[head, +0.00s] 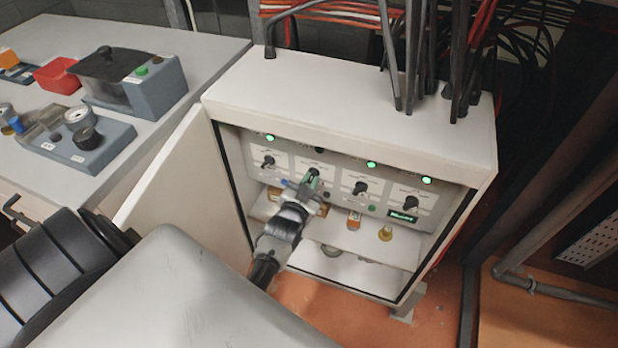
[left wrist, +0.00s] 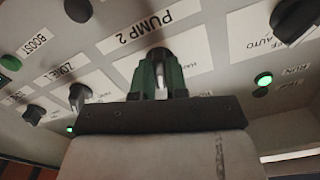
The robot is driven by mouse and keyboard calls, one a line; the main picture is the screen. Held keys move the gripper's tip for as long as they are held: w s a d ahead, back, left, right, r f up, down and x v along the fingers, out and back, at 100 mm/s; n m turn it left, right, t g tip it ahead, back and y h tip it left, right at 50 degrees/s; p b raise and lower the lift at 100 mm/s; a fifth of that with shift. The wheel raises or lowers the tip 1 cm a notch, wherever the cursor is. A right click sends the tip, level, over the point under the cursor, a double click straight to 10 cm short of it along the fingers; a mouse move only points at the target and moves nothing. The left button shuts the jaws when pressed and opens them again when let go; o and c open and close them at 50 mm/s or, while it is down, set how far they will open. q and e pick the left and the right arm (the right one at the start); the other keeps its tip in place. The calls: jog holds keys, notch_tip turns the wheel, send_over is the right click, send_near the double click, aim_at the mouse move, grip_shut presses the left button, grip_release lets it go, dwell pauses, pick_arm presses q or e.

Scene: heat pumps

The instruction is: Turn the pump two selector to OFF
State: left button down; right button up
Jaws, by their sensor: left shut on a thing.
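The pump two selector (left wrist: 160,84) is on the sloping panel, beside the "PUMP 2" label (left wrist: 138,28) in the left wrist view. My left gripper (left wrist: 159,78) has its green fingers on either side of this knob and is shut on it. In the head view, my left gripper (head: 309,184) reaches into the open white cabinet (head: 350,95), at the second knob from the left. The fingers cover most of the selector, so I cannot tell which position it points to. My right gripper is not in view.
A black knob (head: 268,161) sits left of the gripper, and two more knobs, (head: 360,188) and (head: 411,202), sit right. Green lamps (head: 371,164) are lit above these three. The cabinet door (head: 172,190) stands open at left. Small objects lie on the shelf below.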

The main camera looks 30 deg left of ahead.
pick_arm(q)
jog(key=shift+f+n+p, duration=0.1)
jog(key=shift+n+p, duration=0.55)
jog(key=shift+n, duration=1.35)
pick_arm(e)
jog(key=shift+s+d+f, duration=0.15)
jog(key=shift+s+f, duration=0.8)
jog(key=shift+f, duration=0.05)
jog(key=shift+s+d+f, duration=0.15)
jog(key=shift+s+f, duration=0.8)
pick_arm(q)
jog(key=c, duration=1.1)
grip_release()
jog(key=shift+c, duration=0.2)
jog(key=shift+s, duration=0.15)
